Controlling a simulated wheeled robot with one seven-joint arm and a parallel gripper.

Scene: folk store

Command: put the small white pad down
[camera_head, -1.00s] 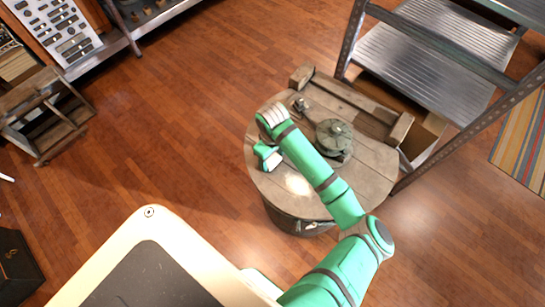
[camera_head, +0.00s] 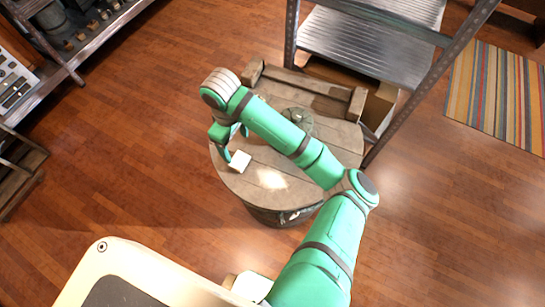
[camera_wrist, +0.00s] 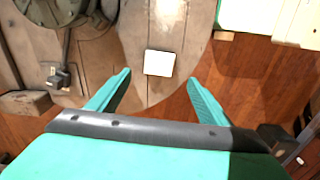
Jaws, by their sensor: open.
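The small white pad (camera_head: 240,161) lies flat on the round wooden barrel top (camera_head: 265,185), near its left edge. It also shows in the wrist view (camera_wrist: 159,63), beyond and between my fingertips. My gripper (camera_head: 236,142) is just behind and above the pad in the head view. In the wrist view my gripper (camera_wrist: 160,82) has its two green fingers spread wide, with nothing between them. The fingers look apart from the pad.
A dark round metal object (camera_head: 298,120) stands on the barrel top behind my arm. A wooden crate-like frame (camera_head: 305,88) is at the back. A striped rug (camera_head: 500,95) lies right. Wooden floor is clear at left.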

